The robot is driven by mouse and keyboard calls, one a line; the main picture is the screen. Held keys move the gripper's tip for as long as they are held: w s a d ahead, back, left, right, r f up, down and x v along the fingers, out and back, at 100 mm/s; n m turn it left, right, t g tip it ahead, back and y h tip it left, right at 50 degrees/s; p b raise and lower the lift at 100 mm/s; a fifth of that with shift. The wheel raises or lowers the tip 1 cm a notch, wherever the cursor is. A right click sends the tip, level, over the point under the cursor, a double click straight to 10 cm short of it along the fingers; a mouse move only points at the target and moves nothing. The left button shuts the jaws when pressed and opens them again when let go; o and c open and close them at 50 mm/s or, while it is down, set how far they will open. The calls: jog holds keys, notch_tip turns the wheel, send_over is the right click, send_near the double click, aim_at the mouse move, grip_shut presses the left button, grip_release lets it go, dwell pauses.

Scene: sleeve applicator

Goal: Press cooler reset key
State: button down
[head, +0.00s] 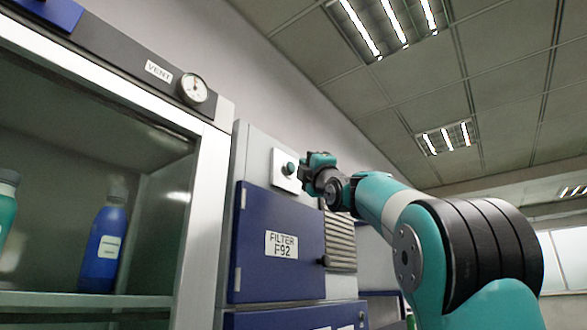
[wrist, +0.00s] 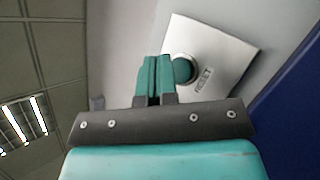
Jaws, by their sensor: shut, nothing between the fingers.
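The reset key is a round teal button (wrist: 184,70) in a pale collar on a white plate (wrist: 222,58) marked RESET. In the head view the button (head: 290,168) sits on the plate (head: 281,181) at the top of the grey cabinet, above the blue FILTER F92 door. My gripper (wrist: 152,62) is shut and empty, its teal fingers side by side. In the wrist view the fingertips lie just left of the button and overlap the collar's edge. In the head view my gripper (head: 304,170) is close to the button; I cannot tell whether it touches.
The blue FILTER F92 door (head: 255,225) and a ribbed grey vent (head: 340,240) are below the plate. An open cabinet (head: 208,180) at left holds a blue bottle (head: 104,245) and a teal one (head: 7,205). A gauge (head: 193,89) sits beside the VENT label.

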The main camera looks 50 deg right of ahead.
jog(key=shift+w, duration=0.15)
jog(key=shift+w, duration=0.25)
jog(key=shift+w+a+h, duration=0.1)
jog(key=shift+w+h, duration=0.2)
jog(key=shift+w, duration=0.1)
dwell(0.8)
dwell(0.3)
jog(key=shift+s+b, duration=0.65)
jog(key=shift+s, duration=0.15)
jog(key=shift+s, duration=0.1)
jog(key=s, duration=0.1)
jog(key=s+b, duration=0.1)
jog(key=s, duration=0.1)
jog(key=s+b, duration=0.1)
jog(key=shift+s+d, duration=0.25)
jog(key=shift+s, duration=0.15)
